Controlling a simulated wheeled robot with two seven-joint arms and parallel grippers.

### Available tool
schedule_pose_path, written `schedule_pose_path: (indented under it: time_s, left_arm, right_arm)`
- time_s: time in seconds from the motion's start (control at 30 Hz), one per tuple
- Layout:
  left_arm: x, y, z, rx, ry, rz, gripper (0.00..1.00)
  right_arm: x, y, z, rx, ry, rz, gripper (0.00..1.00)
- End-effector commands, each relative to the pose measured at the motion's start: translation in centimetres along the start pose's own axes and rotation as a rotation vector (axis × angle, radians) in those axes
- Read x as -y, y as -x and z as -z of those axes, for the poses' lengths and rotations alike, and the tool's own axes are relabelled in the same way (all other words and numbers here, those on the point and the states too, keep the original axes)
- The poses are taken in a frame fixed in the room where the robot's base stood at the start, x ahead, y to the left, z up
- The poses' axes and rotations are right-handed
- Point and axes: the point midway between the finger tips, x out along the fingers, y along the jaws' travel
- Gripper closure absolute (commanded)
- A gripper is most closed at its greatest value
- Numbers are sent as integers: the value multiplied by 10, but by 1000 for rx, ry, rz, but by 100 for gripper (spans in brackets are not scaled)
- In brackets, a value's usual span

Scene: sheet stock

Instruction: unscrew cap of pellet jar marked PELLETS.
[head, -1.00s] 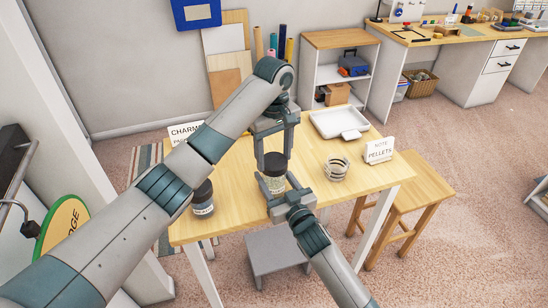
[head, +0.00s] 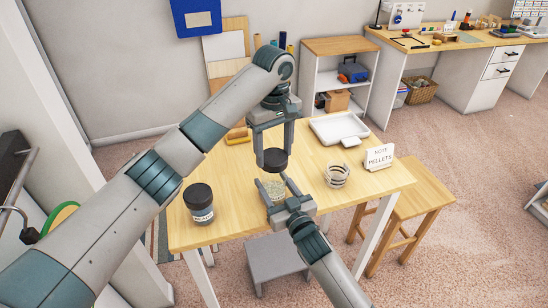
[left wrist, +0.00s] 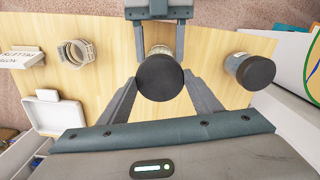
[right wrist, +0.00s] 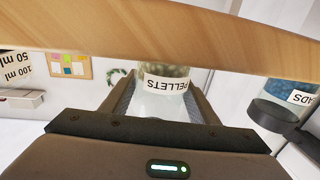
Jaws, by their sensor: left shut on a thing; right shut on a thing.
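The pellet jar (head: 272,187) is a clear jar of pale pellets, standing upright at the table's front. Its white label reads PELLETS in the right wrist view (right wrist: 165,84). My right gripper (head: 284,194) is shut around the jar's body from the front. My left gripper (head: 275,155) points down from above, shut on the black cap (head: 275,166). The cap is apart from the jar and a little above its mouth. In the left wrist view the cap (left wrist: 160,77) hides much of the jar (left wrist: 160,50).
A second jar (head: 199,203) with a dark cap stands at the table's left front. A yellow-brown block (head: 238,136) lies at the back left.

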Motion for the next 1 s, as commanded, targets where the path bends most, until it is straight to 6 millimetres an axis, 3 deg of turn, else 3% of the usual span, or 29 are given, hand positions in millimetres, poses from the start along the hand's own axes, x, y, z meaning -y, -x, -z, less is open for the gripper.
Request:
schedule_pose_path:
  time_s: [0.27, 0.3, 0.4, 0.77, 1.0]
  left_arm:
    - [0, 3, 0, 1, 0, 1, 69]
    - [0, 3, 0, 1, 0, 1, 69]
    - [0, 3, 0, 1, -1, 0, 69]
    - [0, 2, 0, 1, -1, 0, 69]
    - [0, -3, 0, 1, -1, 0, 69]
  right_arm:
    - [0, 0, 0, 0, 0, 0, 100]
    - [0, 0, 0, 0, 0, 0, 41]
    - [0, 0, 0, 0, 0, 0, 24]
    - [0, 2, 0, 0, 0, 0, 24]
    - [0, 20, -2, 0, 0, 0, 24]
